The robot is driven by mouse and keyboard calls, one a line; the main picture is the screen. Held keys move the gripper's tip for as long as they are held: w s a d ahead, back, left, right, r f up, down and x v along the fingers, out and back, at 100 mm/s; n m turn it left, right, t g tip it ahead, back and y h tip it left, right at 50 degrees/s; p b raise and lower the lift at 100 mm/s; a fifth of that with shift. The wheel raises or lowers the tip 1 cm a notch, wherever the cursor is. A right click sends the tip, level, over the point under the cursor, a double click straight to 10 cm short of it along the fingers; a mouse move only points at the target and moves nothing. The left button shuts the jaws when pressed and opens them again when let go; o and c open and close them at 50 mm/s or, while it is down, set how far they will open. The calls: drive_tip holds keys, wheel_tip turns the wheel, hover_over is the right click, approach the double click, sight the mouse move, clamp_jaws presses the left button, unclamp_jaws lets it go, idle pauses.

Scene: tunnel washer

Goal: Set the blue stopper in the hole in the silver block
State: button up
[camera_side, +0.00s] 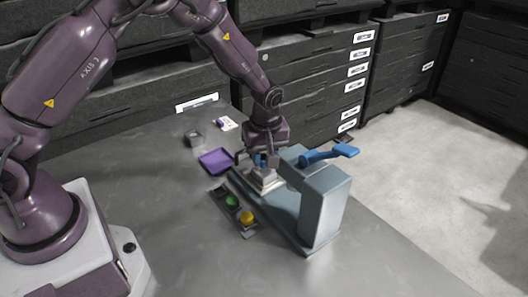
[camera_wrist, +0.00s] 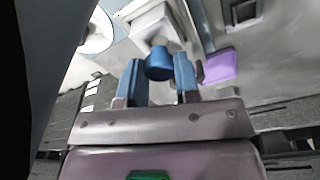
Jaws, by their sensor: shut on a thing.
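The blue stopper (camera_wrist: 158,62) sits between the blue fingers of my gripper (camera_wrist: 159,76) in the wrist view. The gripper is shut on it. In the side view my gripper (camera_side: 262,162) points down just above the silver block (camera_side: 265,181), which stands on the base of a grey press-like fixture. The silver block (camera_wrist: 152,30) also shows beyond the stopper in the wrist view. Its hole is not clearly visible, and I cannot tell whether the stopper touches the block.
The grey fixture (camera_side: 322,205) with a blue lever (camera_side: 330,154) rises close right of my gripper. A purple tray (camera_side: 216,162) lies to the left. A box with green and yellow buttons (camera_side: 238,211) is in front. A small grey block (camera_side: 194,138) stands behind. The table's front is clear.

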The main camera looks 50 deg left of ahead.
drive_tip(key=shift+f, duration=0.65)
idle(0.3)
drive_tip(key=shift+w, duration=0.15)
idle(0.4)
drive_tip(key=o, duration=1.4)
drive_tip(key=shift+r, duration=0.1)
drive_tip(key=shift+c, duration=0.2)
drive_tip(key=shift+r, duration=3.7)
